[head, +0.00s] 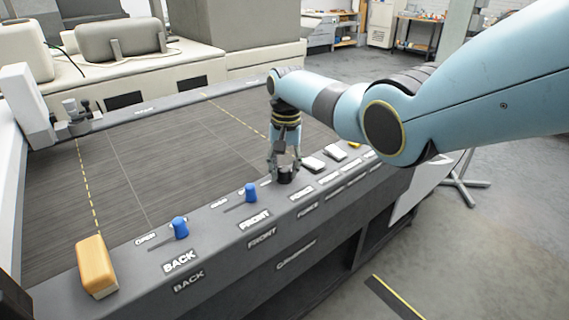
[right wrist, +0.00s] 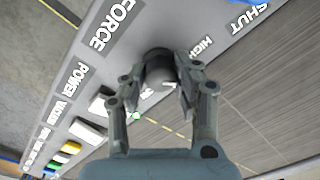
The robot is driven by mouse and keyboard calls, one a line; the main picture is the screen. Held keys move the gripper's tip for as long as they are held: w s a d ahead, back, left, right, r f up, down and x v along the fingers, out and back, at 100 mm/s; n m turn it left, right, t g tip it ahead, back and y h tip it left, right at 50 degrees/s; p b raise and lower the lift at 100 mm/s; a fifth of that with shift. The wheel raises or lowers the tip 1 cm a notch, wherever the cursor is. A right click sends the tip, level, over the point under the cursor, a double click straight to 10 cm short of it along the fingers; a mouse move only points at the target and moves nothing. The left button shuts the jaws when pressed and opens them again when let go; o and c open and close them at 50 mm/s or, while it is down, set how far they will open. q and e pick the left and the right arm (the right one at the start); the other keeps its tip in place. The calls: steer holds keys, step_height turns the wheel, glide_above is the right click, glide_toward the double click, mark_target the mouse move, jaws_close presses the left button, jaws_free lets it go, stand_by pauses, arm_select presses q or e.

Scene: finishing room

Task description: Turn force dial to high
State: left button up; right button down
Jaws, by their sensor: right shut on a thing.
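The force dial is a dark round knob (right wrist: 158,68) on the grey panel, beside the "FORCE" label (right wrist: 112,24) and the "HIGH" label (right wrist: 203,46) in the right wrist view. In the head view the dial (head: 286,176) shows under my right gripper (head: 284,169), which points straight down at it. In the right wrist view my right gripper (right wrist: 160,84) is shut on the dial, one finger on each side. The fingers partly cover the markings around it, and I cannot read where the dial points. My left gripper is not in view.
Two blue levers, front (head: 251,192) and back (head: 180,228), stand left of the dial. An orange block (head: 96,266) sits at the panel's left end. White switches (head: 313,163) lie close right of the gripper. The dark bed (head: 150,160) behind is clear.

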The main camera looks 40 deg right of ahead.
mark_target(286, 168)
steer(key=shift+n+p, duration=0.4)
steer(key=shift+n, duration=1.9)
steer(key=c, duration=1)
jaws_free()
steer(key=shift+r, duration=0.2)
step_height(286, 168, up, 12)
steer(key=shift+d+f, duration=0.15)
steer(key=shift+f, duration=0.05)
